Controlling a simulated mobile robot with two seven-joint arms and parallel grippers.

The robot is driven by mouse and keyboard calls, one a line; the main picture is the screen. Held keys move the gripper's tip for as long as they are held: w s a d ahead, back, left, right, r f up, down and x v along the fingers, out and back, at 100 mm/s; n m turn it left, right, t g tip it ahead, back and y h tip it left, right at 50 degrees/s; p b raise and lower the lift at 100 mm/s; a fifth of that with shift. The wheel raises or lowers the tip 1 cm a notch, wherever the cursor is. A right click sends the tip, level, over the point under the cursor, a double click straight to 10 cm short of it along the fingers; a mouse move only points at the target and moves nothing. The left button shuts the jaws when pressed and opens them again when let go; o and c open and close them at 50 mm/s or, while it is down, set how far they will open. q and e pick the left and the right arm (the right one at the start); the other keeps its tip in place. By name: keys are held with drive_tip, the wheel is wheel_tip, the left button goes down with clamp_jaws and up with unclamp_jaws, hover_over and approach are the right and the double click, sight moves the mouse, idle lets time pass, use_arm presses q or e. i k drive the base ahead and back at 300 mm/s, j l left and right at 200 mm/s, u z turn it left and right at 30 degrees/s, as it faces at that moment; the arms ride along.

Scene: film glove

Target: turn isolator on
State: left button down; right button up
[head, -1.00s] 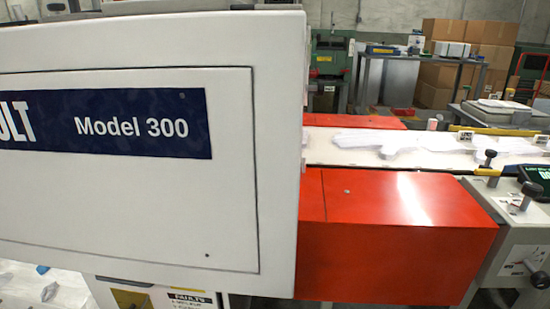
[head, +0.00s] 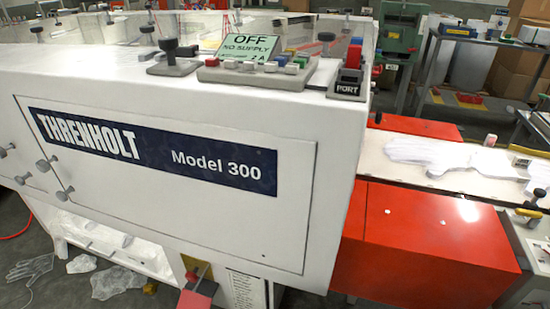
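The white Threnholt Model 300 machine (head: 330,190) fills the middle of the head view. A green display (head: 248,47) on its top reads "OFF" and "NO SUPPLY", with a smaller line I cannot read fully. Low on the front, below the door panel, a yellow plate with a red part (head: 197,292) shows near the bottom edge. It may be the isolator; its setting cannot be read. A white text label (head: 246,290) is beside it. Neither gripper is in view.
A control panel with coloured buttons (head: 300,62) and a block marked "PORT" (head: 347,85) are on the machine's top. Red covers (head: 430,240) and a belt with white gloves (head: 430,155) extend right. Loose film gloves (head: 115,282) lie on the floor at lower left.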

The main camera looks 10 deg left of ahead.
sight(191, 277)
drive_tip(key=u, duration=1.25)
drive_tip(key=j+z, duration=0.1)
drive_tip(key=z, duration=0.45)
drive_tip(key=i+j+z, duration=0.1)
drive_tip(key=j+z, duration=0.55)
drive_tip(key=j, duration=0.2)
drive_tip(key=j+z, duration=0.25)
drive_tip(key=j, duration=1.6)
drive_tip(key=k+j+z, duration=0.1)
drive_tip(key=j, duration=0.8)
